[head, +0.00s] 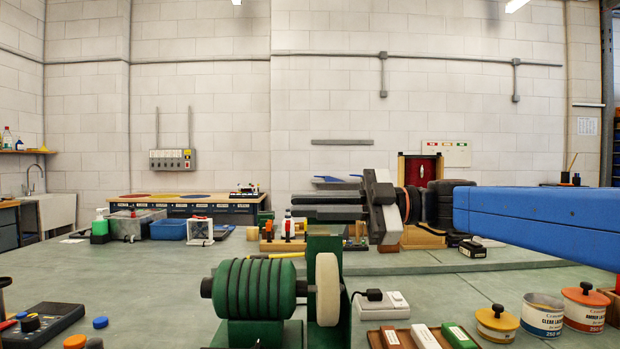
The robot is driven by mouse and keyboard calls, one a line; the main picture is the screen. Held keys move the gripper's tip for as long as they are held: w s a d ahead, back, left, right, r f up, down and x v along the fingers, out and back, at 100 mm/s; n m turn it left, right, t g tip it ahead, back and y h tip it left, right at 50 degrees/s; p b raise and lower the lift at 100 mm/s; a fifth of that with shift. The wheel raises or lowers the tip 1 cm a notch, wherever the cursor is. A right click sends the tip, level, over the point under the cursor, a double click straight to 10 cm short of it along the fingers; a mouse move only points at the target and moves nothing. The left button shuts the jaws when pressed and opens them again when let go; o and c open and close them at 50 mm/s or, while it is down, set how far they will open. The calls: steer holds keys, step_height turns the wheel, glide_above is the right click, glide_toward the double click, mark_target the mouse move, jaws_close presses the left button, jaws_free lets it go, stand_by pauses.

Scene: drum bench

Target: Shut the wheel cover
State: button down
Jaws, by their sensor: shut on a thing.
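A green grinder-like machine with a grooved drum (254,291) and a pale wheel (328,290) stands on the bench at the front centre. The green wheel cover (324,243) stands upright around the upper side of the wheel, whose face is exposed. My gripper (310,206) comes in from the right, its dark fingers pointing left just at the cover's top edge. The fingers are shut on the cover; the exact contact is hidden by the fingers.
A charger with a plug (382,304) and a tray of coloured blocks (424,335) lie right of the machine. Tins (542,314) stand at the front right. A dark control box (44,324) is at the front left. The bench left of the machine is mostly clear.

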step_height(320, 180, down, 13)
steer(key=s+n, duration=0.1)
steer(key=s, duration=0.1)
steer(key=shift+s+r, duration=0.15)
stand_by(0.4)
steer(key=c, duration=1.9)
jaws_free()
steer(key=shift+d, duration=0.15)
